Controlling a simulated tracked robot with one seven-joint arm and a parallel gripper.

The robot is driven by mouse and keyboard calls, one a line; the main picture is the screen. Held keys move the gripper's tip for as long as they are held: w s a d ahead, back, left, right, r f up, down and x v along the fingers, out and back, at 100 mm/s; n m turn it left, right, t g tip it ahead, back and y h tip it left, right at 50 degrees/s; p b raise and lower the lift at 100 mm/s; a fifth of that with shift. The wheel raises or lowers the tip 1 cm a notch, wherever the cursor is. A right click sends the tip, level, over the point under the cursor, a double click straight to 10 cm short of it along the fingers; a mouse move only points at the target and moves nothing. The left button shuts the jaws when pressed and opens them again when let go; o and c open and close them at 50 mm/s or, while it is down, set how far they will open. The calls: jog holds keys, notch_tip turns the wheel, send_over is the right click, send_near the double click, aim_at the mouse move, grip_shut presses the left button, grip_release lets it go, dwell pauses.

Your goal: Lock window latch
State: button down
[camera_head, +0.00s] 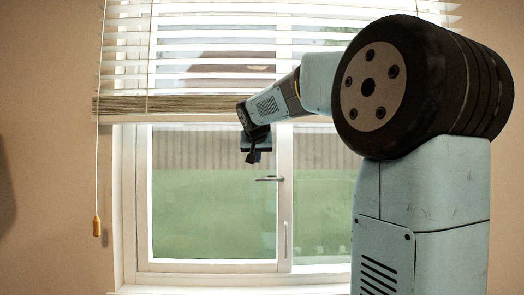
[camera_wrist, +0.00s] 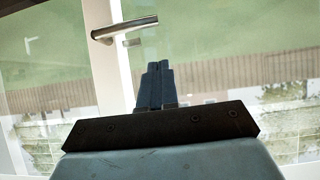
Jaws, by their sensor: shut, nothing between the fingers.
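The window latch is a metal lever handle (camera_head: 269,179) on the window's middle upright, lying about level and pointing left. In the wrist view the same lever handle (camera_wrist: 124,27) is near the top, with its bar slightly tilted. My gripper (camera_head: 253,157) is in front of the left pane, just above and left of the handle, and does not appear to touch it. In the wrist view my gripper (camera_wrist: 158,68) has its two dark fingers together, with nothing between them. The window (camera_head: 214,215) looks closed in its white frame.
A raised slatted blind (camera_head: 200,55) hangs over the window's upper part, its wooden bottom rail close to my arm. A blind cord with a wooden tassel (camera_head: 97,226) hangs at left. A second, vertical handle (camera_head: 286,238) is lower on the frame. The lower left pane area is clear.

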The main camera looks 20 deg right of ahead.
jog(key=shift+w+d+f, duration=0.2)
jog(key=shift+w+f, duration=0.2)
jog(key=shift+f, duration=0.5)
jog(key=shift+w+d+f, duration=0.2)
jog(key=shift+w+f, duration=0.25)
jog(key=shift+f, duration=0.4)
jog(key=shift+w+d+f, duration=0.2)
jog(key=shift+w+f, duration=0.2)
jog(key=shift+f, duration=0.5)
